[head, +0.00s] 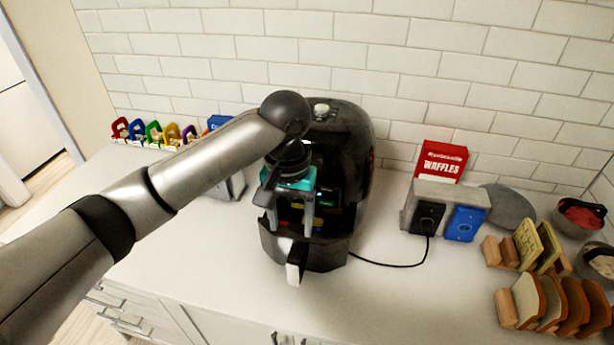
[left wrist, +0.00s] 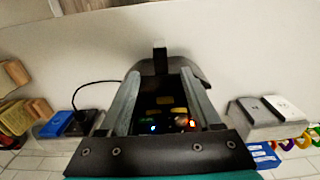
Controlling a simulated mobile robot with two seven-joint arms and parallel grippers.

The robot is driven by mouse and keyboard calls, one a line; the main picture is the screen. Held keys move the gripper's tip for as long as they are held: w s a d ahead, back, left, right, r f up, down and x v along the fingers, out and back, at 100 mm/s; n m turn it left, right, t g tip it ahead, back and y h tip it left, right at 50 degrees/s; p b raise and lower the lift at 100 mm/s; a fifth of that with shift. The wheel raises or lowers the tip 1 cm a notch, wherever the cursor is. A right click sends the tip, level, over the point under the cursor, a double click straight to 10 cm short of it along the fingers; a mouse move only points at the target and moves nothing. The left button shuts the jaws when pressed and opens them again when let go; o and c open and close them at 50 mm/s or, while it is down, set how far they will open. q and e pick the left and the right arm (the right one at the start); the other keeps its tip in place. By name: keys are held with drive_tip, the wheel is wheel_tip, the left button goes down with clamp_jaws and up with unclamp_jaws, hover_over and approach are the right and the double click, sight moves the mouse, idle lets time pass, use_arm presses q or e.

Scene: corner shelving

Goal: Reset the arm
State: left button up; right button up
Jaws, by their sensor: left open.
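My left arm reaches in from the left in the head view. Its left gripper (head: 290,228) points down over the open front drawer (head: 276,248) of a black rounded appliance (head: 345,135). The two grey fingers are apart, with nothing seen held between them. In the left wrist view the open fingers (left wrist: 160,76) frame the dark drawer (left wrist: 206,76), with yellowish and brown patches between them and small blue and red lights. Whether the fingertips touch the drawer I cannot tell. My right gripper is not in view.
A black cord (head: 390,264) runs from the appliance to a grey block with a blue panel (head: 464,224). A red waffles box (head: 441,160) stands behind it. Bread slices in wooden racks (head: 506,308) and bowls are at right. Colored clips (head: 153,133) are at back left. The front counter is clear.

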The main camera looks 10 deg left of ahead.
use_arm(q)
drive_tip(key=s+d+f+m+t+h, duration=0.2)
drive_tip(key=s+d+f+m+h, duration=0.1)
drive_tip(key=s+d+f, duration=0.5)
drive_tip(key=s+a+f+n+t+y, duration=0.1)
drive_tip(key=s+a+f+t+y, duration=0.2)
drive_tip(key=s+a, duration=0.95)
wheel_tip(320, 180, down, 32)
drive_tip(key=s+g+b, duration=0.3)
drive_tip(key=b, duration=0.6)
drive_tip(key=s+a+f+b, duration=0.1)
drive_tip(key=s+f+b, duration=0.3)
drive_tip(key=s+f, duration=0.3)
drive_tip(key=s+a+f+g+b, duration=0.1)
drive_tip(key=s+f+b, duration=0.3)
drive_tip(key=s+f, duration=0.4)
wheel_tip(320, 180, down, 7)
drive_tip(key=shift+a+f, duration=0.1)
drive_tip(key=shift+a, duration=0.5)
